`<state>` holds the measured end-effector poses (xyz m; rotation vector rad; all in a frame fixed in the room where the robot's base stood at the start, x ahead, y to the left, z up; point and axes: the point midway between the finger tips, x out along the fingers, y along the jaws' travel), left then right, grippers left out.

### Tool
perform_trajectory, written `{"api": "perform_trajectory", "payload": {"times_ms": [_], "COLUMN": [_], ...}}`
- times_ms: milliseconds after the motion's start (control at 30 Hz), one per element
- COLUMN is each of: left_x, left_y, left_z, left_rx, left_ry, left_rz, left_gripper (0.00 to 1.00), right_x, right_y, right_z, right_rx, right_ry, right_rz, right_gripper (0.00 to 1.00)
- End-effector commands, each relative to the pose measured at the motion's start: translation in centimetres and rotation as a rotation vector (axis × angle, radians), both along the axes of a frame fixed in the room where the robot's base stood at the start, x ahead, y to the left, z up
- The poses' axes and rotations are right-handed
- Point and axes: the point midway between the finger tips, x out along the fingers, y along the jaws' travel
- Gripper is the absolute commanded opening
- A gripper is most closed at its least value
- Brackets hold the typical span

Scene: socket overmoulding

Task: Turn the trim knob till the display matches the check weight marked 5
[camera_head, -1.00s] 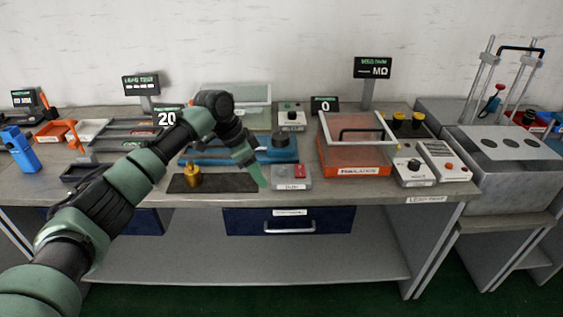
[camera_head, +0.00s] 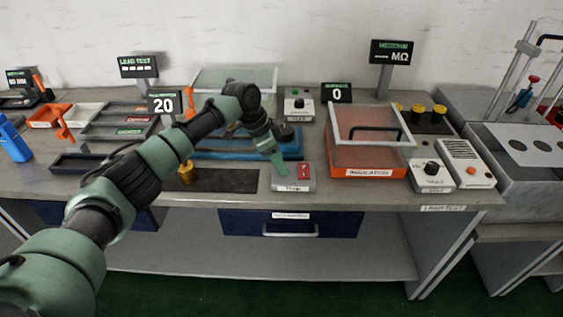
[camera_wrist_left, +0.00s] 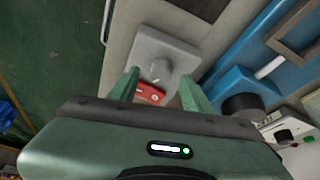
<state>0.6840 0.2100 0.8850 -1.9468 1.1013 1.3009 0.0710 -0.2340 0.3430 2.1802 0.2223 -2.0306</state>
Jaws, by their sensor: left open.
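The trim box (camera_head: 292,188) is a small grey box at the bench's front edge, labelled on its front, with a red part (camera_head: 304,172) on top. In the left wrist view its round grey knob (camera_wrist_left: 158,70) shows between my fingertips, with the red part (camera_wrist_left: 152,94) beside it. My left gripper (camera_head: 278,160) is open and empty over the box; I cannot tell whether its fingers touch the knob. One display (camera_head: 165,104) reads 20 and another (camera_head: 337,94) reads 0. A brass weight (camera_head: 186,173) stands on a dark mat (camera_head: 228,180); its mark is unreadable.
A blue fixture (camera_head: 240,147) with a black knob lies behind the trim box. An orange box with a clear lid (camera_head: 376,162) stands to its right. A blue drawer (camera_head: 290,223) is below the bench. My left arm crosses over the bench's left part.

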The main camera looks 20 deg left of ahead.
Motion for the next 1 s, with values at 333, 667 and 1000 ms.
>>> {"api": "perform_trajectory", "payload": {"times_ms": [333,667,1000], "left_x": [0.4,0.4,0.3], "left_y": [-0.6,-0.6,-0.7], "left_z": [-1.7,-1.7,-1.4], "left_rx": [0.000,0.000,0.000], "left_ry": [-0.001,-0.001,0.000], "left_rz": [0.000,0.000,0.042], "left_gripper": [0.49,0.00,0.00], "right_x": [2.0,2.0,1.5], "right_y": [0.1,0.1,0.0], "right_z": [0.2,0.2,1.4], "right_rx": [0.002,0.002,0.000], "right_ry": [-0.029,-0.029,-0.021], "right_rz": [0.000,0.001,0.001], "right_gripper": [0.36,0.36,0.36]}}
